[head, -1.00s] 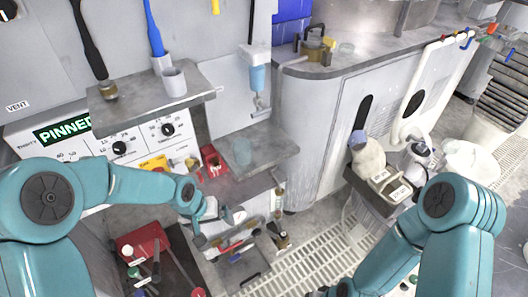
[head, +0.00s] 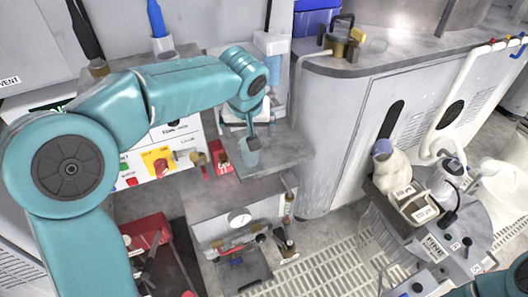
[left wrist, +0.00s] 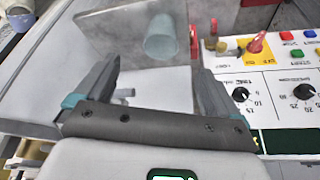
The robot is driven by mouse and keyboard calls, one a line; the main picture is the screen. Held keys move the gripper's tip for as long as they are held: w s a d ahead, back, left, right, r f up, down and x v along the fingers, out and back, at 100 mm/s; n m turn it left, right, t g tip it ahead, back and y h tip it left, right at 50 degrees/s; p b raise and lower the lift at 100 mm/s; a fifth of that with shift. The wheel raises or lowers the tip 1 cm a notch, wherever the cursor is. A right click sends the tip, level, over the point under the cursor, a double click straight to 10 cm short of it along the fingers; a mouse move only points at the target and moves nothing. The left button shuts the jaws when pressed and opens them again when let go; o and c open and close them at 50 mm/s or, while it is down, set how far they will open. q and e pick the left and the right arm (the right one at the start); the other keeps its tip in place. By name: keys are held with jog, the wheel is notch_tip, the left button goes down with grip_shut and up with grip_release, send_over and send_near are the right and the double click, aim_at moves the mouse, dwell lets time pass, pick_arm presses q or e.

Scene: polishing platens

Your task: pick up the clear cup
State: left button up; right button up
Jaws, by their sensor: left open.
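The clear cup (head: 249,158) is a small translucent bluish tumbler on the grey shelf (head: 286,150) in the middle of the head view. In the left wrist view the cup (left wrist: 162,38) lies ahead, between the lines of my two fingers. My left gripper (head: 251,133) hangs just above and behind the cup in the head view. In the left wrist view my left gripper (left wrist: 153,45) is open, with nothing held. Whether a finger touches the cup I cannot tell. My right gripper is out of view.
A control panel (head: 184,148) with a yellow plate and red knob stands left of the shelf. A dispenser on the wall is behind my gripper.

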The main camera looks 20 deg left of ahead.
pick_arm(q)
jog(key=x, duration=0.3)
jog(key=b+x, duration=0.1)
jog(key=x, duration=0.5)
jog(key=shift+w+a+f, duration=0.15)
jog(key=shift+a+f, duration=0.15)
jog(key=b+x, duration=0.1)
jog(key=x, duration=0.5)
jog(key=shift+w+a, duration=0.1)
jog(key=shift+w, duration=0.05)
jog(key=shift+r, duration=0.1)
jog(key=c, duration=1)
